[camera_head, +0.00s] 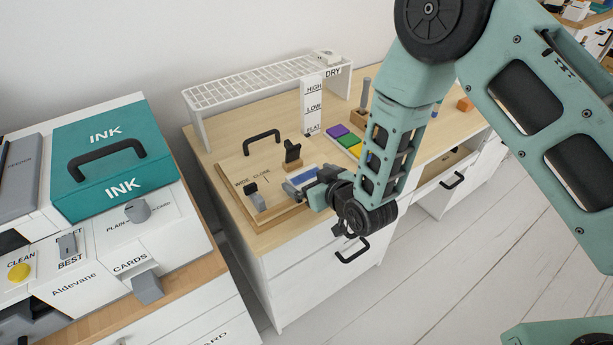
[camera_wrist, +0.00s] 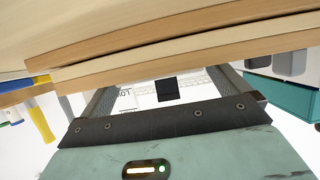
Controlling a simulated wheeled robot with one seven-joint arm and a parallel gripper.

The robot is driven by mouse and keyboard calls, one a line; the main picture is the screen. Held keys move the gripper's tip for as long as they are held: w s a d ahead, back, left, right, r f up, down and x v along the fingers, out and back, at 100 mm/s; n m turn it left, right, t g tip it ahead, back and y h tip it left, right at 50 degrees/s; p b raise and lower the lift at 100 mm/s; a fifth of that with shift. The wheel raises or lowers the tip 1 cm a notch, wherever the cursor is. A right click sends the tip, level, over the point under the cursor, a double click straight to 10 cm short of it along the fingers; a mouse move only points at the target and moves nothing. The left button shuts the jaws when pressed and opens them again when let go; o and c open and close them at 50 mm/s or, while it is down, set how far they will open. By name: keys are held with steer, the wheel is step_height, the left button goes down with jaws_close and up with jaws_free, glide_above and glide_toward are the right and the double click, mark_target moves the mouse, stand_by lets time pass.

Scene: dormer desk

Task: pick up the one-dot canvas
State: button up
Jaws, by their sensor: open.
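No canvas with a single dot can be made out in either view. A small blue panel with a pale border (camera_head: 303,175) lies on the wooden board just beyond my gripper; I see no dot on it. My gripper (camera_head: 300,190) is low over the front edge of the desk board, its jaws apart and empty. In the wrist view the two fingers of my gripper (camera_wrist: 164,92) stand apart, with a small black square (camera_wrist: 167,89) and white rack parts seen between them. My arm hides part of the desk behind it.
A white wire rack marked DRY (camera_head: 262,82) stands at the back of the desk (camera_head: 215,135). Purple, green and yellow blocks (camera_head: 344,140) lie right of the board (camera_head: 225,190). A black upright clip (camera_head: 292,152) and a black handle (camera_head: 261,141) rise from the board. A teal INK box (camera_head: 110,160) is at left.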

steer(key=shift+w+a+f, duration=0.15)
steer(key=shift+w, duration=0.05)
steer(key=c, duration=0.9)
